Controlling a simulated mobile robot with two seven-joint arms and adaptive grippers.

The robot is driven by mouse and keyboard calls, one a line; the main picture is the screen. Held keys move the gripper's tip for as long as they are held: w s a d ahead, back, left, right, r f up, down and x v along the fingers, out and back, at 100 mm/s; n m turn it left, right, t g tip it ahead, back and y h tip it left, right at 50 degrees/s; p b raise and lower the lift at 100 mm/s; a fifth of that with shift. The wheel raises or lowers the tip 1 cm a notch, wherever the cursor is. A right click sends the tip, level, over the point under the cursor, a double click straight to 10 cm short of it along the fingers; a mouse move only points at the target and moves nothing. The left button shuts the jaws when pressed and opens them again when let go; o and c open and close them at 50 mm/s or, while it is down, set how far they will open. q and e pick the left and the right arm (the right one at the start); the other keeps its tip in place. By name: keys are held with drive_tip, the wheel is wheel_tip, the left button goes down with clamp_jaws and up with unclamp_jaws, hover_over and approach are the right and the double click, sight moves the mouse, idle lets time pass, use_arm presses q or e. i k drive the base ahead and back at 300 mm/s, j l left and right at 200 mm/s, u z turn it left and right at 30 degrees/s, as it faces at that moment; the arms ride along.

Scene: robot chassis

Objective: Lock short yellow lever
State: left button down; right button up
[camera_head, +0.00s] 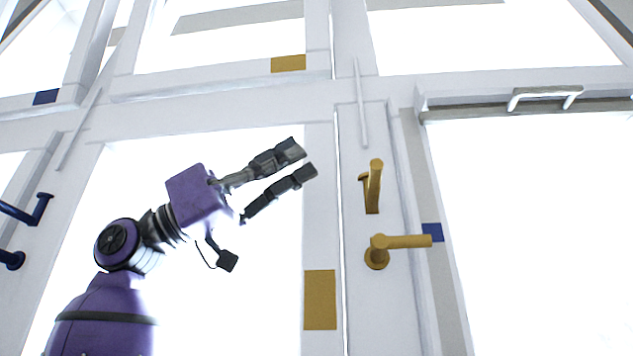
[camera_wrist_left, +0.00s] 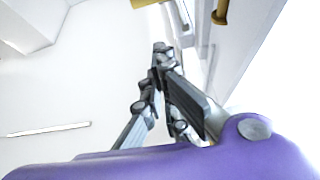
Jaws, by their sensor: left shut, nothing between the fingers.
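A short yellow lever (camera_head: 374,182) stands nearly upright on the white door frame, right of centre in the head view. Just below it is a longer yellow handle (camera_head: 405,241) on a round base, pointing right. My left gripper (camera_head: 301,161) is to the left of the short lever, apart from it, with its fingers pointing right. In the left wrist view the fingertips (camera_wrist_left: 162,50) come together with nothing between them. A yellow piece (camera_wrist_left: 221,12) shows at the top of that view; I cannot tell which lever it belongs to. My right gripper is not in view.
Yellow patches (camera_head: 320,300) and a blue patch (camera_head: 432,232) mark the white frames. Dark blue handles (camera_head: 38,210) are at the far left. A white bar handle (camera_head: 545,97) is at the upper right. The space between my left gripper and the short lever looks clear.

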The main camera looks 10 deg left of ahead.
sight(377, 256)
drive_tip(key=k, duration=1.5)
